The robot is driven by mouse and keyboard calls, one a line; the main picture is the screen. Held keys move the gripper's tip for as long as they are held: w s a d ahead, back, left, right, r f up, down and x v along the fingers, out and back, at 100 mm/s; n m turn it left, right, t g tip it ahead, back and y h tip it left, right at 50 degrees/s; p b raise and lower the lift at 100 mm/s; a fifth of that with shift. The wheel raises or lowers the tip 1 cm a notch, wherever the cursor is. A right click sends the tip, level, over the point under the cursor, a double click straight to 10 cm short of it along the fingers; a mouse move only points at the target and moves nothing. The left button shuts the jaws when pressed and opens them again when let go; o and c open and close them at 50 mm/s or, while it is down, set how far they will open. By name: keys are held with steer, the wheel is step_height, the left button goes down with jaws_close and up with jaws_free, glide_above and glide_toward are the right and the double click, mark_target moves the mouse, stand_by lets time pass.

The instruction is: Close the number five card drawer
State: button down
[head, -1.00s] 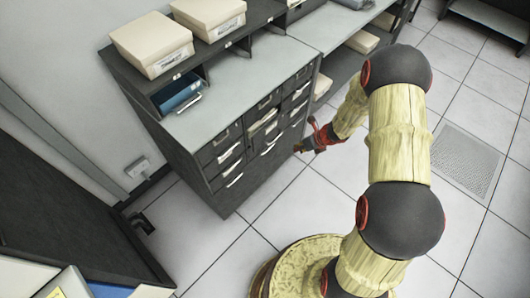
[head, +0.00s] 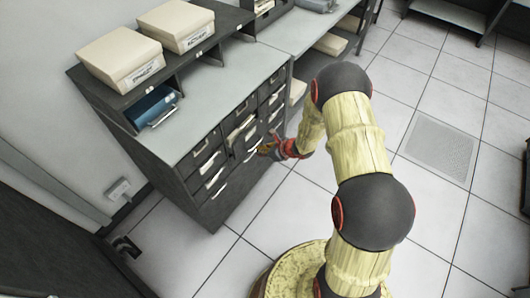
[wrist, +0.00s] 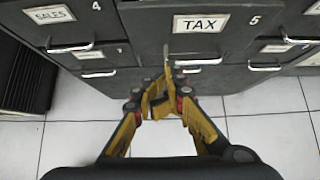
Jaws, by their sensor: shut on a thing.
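The number five card drawer (wrist: 200,28), dark grey and labelled TAX, fills the top middle of the wrist view. Its silver bar handle (wrist: 200,62) runs along its lower edge. In the head view this drawer (head: 240,132) is in the cabinet's middle column, its pale label showing; it looks slightly pulled out. My gripper (wrist: 163,88), with yellow fingers, is just below and left of the TAX label. The fingers are closed at the handle's left end, with contact partly hidden. In the head view my gripper (head: 266,148) is at the cabinet front.
Drawer 4, labelled SALES (wrist: 50,14), is to the left, with more drawers (wrist: 290,45) to the right. White tiled floor (head: 285,205) is clear in front.

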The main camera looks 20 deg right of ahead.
mark_target(242, 144)
steer(key=shift+w+a+f+b, duration=0.2)
steer(key=shift+w+a+f, duration=0.2)
steer(key=shift+w+a, duration=0.35)
steer(key=shift+w+a+f+b, duration=0.3)
steer(key=shift+w+a, duration=0.2)
steer(key=shift+w, duration=0.5)
steer(key=shift+w+a+f+b, duration=0.15)
steer(key=shift+w+a+f, duration=0.4)
steer(key=shift+w, duration=0.3)
steer(key=shift+a+r, duration=0.1)
steer(key=w+a, duration=0.1)
steer(key=w+a+b, duration=0.1)
steer(key=w, duration=0.1)
steer(key=shift+w+a+b, duration=0.15)
steer(key=shift+a+b, duration=0.05)
steer(key=shift+b, duration=0.1)
steer(key=shift+w+a, duration=0.2)
steer(key=shift+w, duration=0.15)
steer(key=shift+r, duration=0.15)
steer(key=shift+w, duration=0.1)
